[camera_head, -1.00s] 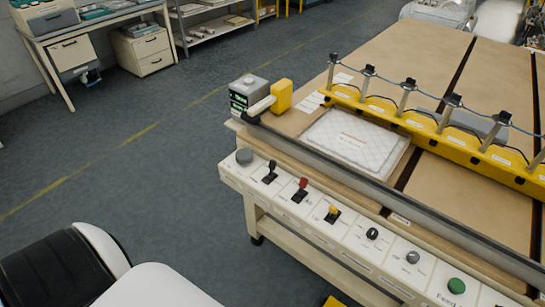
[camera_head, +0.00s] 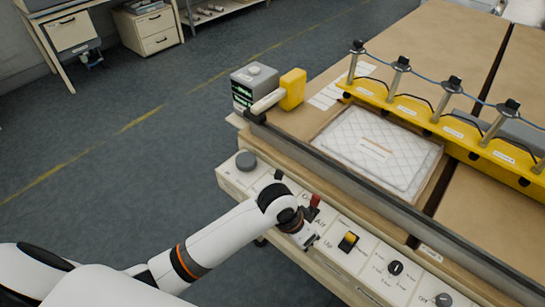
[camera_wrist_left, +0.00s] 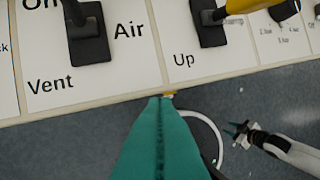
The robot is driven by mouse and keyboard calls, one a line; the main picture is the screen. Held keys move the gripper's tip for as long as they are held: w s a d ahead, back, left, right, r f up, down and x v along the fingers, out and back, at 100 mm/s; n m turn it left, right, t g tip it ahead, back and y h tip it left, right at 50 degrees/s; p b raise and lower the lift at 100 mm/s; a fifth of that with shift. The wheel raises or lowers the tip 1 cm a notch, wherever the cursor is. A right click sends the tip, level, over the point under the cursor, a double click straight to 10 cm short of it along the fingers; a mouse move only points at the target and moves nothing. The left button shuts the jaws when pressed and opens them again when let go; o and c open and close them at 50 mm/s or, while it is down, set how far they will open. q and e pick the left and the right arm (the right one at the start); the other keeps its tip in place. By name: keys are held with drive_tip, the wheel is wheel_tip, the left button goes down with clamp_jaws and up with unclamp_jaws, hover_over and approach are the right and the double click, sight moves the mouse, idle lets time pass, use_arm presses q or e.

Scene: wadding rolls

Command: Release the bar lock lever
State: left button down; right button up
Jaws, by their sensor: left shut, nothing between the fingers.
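A control panel (camera_head: 375,272) with several levers and knobs runs along the table's front edge. A black lever (camera_head: 278,175) near its left end is mostly hidden behind my arm; its label cannot be read. A red-topped lever (camera_head: 314,201) marked Air stands beside my wrist; its dark base also shows in the left wrist view (camera_wrist_left: 88,42). My left gripper (camera_head: 309,243) is over the panel's front, between the red and yellow levers. Its teal fingers (camera_wrist_left: 160,98) are together and empty. My right gripper (camera_wrist_left: 236,130) appears small and open in the left wrist view, away from the panel.
A yellow-tipped lever (camera_head: 348,241) marked Up is close right of my left gripper. A grey box (camera_head: 254,86) and yellow handle (camera_head: 292,89) stand at the table corner. A yellow bar (camera_head: 440,122) crosses behind a quilted white pad (camera_head: 375,148).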

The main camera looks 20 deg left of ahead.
use_arm(q)
drive_tip(key=shift+m+g+y, duration=0.4)
drive_tip(key=shift+m, duration=0.1)
drive_tip(key=w+r, duration=0.1)
drive_tip(key=w, duration=0.1)
drive_tip(key=w+r, duration=0.1)
drive_tip(key=w, duration=0.1)
drive_tip(key=shift+a+r, duration=0.15)
drive_tip(key=shift+r, duration=0.25)
drive_tip(key=w+a+r+y, duration=0.1)
drive_tip(key=w+a+r, duration=0.2)
drive_tip(key=w, duration=0.3)
drive_tip(key=n+g+y, duration=0.1)
drive_tip(key=n+y, duration=0.1)
drive_tip(key=n, duration=0.1)
approach(277, 180)
drive_tip(key=w+r, duration=0.4)
drive_tip(key=shift+s+d+f, duration=0.15)
drive_tip(key=shift+d+f, duration=0.1)
drive_tip(key=shift+d, duration=0.15)
use_arm(e)
drive_tip(key=shift+w+d+f, duration=0.1)
drive_tip(key=shift+w, duration=0.35)
use_arm(q)
wheel_tip(277, 180, down, 10)
drive_tip(key=shift+f+p, duration=0.1)
drive_tip(key=shift+p, duration=0.5)
use_arm(e)
drive_tip(key=shift+w+r, duration=0.1)
drive_tip(key=shift+r, duration=0.55)
